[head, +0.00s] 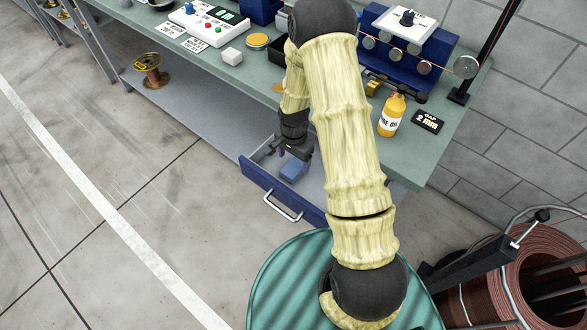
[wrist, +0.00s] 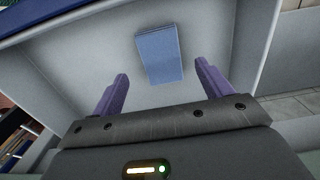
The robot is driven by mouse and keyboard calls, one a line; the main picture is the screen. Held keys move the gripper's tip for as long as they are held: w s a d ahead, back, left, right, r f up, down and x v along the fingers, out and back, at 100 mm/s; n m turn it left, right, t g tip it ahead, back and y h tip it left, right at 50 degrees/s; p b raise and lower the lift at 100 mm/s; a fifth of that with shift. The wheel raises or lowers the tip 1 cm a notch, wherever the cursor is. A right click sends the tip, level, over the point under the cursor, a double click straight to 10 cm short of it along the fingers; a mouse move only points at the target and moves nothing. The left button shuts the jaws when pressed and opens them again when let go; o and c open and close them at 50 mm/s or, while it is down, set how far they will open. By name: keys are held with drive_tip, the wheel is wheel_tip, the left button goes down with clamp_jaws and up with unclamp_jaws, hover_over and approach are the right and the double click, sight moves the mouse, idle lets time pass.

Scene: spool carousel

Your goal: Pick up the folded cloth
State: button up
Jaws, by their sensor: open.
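The folded cloth (wrist: 160,55) is a flat blue rectangle lying on the pale floor of an open drawer. In the head view the cloth (head: 293,171) shows just below my gripper (head: 296,152), partly hidden by it. My gripper (wrist: 160,88) is open in the wrist view, its two purple fingers apart with nothing between them. The cloth lies beyond the fingertips, roughly centred between them, and the gripper appears apart from it. The drawer (head: 283,200) has a dark blue front with a silver handle and is pulled out from under the green workbench.
The drawer walls (wrist: 255,45) rise close around my gripper. On the workbench (head: 404,165) above stand a yellow oil bottle (head: 392,115), a black gap sign (head: 428,121), a white block (head: 232,56) and a blue roller machine (head: 410,45). A copper spool (head: 151,70) sits on the lower shelf.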

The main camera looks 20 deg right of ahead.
sight(293, 168)
drive_tip(key=shift+a+f+p, duration=0.2)
drive_tip(key=shift+f+p, duration=0.3)
drive_tip(key=shift+f, duration=2.1)
drive_tip(key=c, duration=1.1)
